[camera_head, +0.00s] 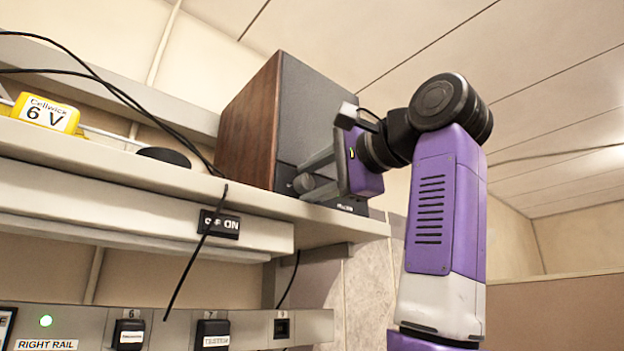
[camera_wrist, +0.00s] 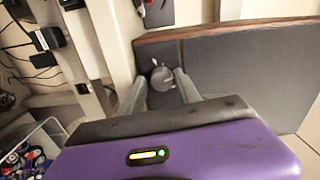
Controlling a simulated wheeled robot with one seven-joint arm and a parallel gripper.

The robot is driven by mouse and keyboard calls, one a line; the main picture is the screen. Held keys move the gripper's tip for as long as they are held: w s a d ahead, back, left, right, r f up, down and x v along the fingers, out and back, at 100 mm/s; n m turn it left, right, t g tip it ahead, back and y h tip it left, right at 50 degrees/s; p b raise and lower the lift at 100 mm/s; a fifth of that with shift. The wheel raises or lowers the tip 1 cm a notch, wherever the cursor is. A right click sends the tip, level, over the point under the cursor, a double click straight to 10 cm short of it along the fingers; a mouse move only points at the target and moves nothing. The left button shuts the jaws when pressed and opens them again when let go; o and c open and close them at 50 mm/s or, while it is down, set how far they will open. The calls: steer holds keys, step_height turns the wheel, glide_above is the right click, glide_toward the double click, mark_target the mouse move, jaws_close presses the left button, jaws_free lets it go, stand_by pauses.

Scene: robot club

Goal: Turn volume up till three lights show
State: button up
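The speaker (camera_head: 249,125) stands on the shelf, with wooden sides and a dark grey front. Its round grey volume knob (camera_head: 304,183) is low on the front. In the wrist view the knob (camera_wrist: 162,78) shows between my fingertips. My gripper (camera_head: 308,180) is at the knob, one finger on each side. In the wrist view my gripper (camera_wrist: 160,84) looks open around the knob, with a narrow gap on the left; firm contact cannot be seen. No lit volume lights can be made out on the speaker front; my fingers and hand hide part of it.
The shelf (camera_head: 255,212) carries a yellow 6 V battery (camera_head: 46,113) and a dark rounded object (camera_head: 164,156). A rail with sockets (camera_head: 255,328) runs below. A bin of small items (camera_wrist: 30,150) shows lower left.

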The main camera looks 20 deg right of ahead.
steer(key=shift+o, duration=0.5)
steer(key=b+v, duration=0.2)
steer(key=v, duration=0.6)
steer(key=shift+r, duration=0.1)
